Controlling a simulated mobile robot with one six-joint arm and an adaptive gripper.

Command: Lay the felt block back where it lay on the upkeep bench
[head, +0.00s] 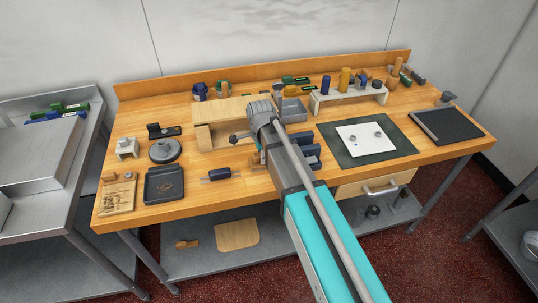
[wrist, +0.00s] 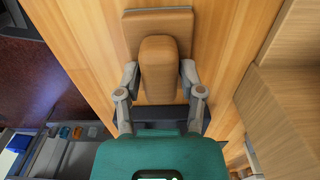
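The felt block, as I take it, is a tan piece with a rounded upright grip (wrist: 160,68) over a flat, wider square part. It lies between the two fingers of my gripper (wrist: 160,80) in the wrist view. The fingers press close on both sides of the rounded part. Whether its flat part touches the bench top I cannot tell. In the head view my own arm covers most of the gripper and block. The upkeep bench (head: 290,184) is a wooden-topped workbench.
A pale wooden box-like stand (head: 222,112) is close beside the gripper. Dark blue-grey blocks (head: 306,152) stand just right of the arm. A green mat (head: 398,142) with a white sheet is at right.

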